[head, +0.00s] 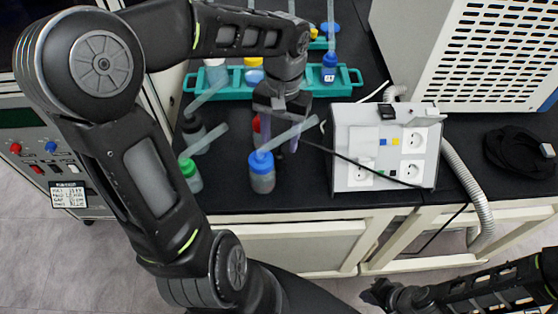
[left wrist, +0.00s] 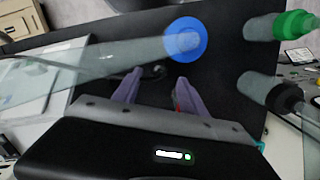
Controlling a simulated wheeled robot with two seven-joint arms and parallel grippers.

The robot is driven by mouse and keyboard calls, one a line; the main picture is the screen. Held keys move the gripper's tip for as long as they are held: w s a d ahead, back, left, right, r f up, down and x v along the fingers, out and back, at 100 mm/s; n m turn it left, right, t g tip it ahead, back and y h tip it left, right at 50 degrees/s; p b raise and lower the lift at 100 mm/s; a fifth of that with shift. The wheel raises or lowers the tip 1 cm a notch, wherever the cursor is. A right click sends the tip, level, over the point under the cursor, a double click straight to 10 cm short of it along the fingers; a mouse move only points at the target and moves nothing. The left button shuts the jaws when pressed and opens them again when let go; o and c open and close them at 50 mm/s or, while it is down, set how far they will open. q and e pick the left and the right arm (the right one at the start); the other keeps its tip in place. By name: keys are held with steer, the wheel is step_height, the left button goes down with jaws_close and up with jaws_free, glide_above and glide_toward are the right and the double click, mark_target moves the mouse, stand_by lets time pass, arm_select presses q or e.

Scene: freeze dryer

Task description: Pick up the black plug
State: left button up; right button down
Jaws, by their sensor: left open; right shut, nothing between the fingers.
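A thin black cable (head: 345,157) runs from beside my left gripper across the front of the white socket box (head: 342,150). In the left wrist view a small dark piece, which looks like the black plug (left wrist: 155,72), lies on the black bench top just beyond the fingertips. In the head view the plug is hidden by my gripper. My left gripper (head: 278,138) points down at the bench, open, with nothing held; its purple fingers also show in the left wrist view (left wrist: 157,84). My right gripper (head: 380,295) is shut and empty, low in front of the bench.
A blue-capped flask (head: 262,175) stands close in front of my left gripper; green-capped (head: 190,175) and black-capped (head: 194,135) flasks stand left. A teal rack (head: 222,92) with bottles is behind.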

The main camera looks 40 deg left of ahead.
mark_target(279, 154)
arm_select(q)
steer(key=f, duration=0.5)
steer(key=shift+s, duration=0.2)
stand_by(0.3)
jaws_close()
stand_by(0.4)
